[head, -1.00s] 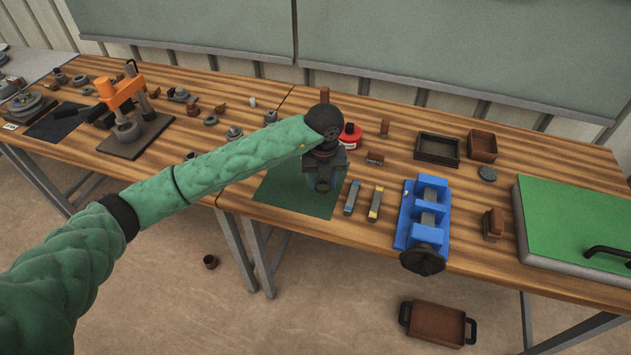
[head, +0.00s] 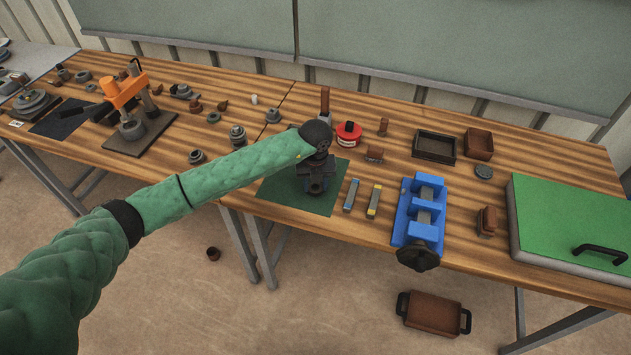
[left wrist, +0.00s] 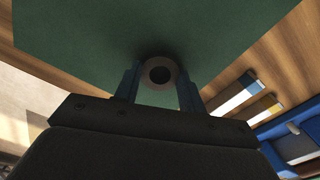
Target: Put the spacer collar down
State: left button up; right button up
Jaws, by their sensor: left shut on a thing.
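My left gripper (head: 316,187) is over the dark green mat (head: 288,192) at the front of the workbench. In the left wrist view its two fingers (left wrist: 160,88) are shut on a round grey-brown ring, the spacer collar (left wrist: 160,74), with a dark hole in its middle. A dark shadow lies on the mat just beyond the collar. I cannot tell whether the collar touches the mat. In the head view the gripper and wrist largely hide the collar. My right gripper shows in neither view.
Two small bars (head: 373,200) lie right of the mat, then a blue vise (head: 420,217). A red round tin (head: 348,136) stands behind the gripper. An orange press (head: 122,92) stands at left. The mat's left part is bare.

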pick_arm(q)
jog(key=shift+f, duration=0.1)
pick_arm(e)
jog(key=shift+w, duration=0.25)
pick_arm(q)
jog(key=o, duration=1.1)
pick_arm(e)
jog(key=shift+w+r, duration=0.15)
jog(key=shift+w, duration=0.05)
pick_arm(q)
jog(key=shift+r, duration=0.2)
jog(key=shift+r+b, duration=0.15)
jog(key=shift+b, duration=0.15)
notch_tip(320, 180, up, 2)
jog(key=shift+b, duration=0.6)
jog(key=shift+r+b, duration=2.05)
jog(key=shift+r, duration=2.75)
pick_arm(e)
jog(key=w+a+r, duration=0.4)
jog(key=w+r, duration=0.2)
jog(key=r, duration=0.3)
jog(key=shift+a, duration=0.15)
pick_arm(q)
jog(key=shift+d, duration=0.1)
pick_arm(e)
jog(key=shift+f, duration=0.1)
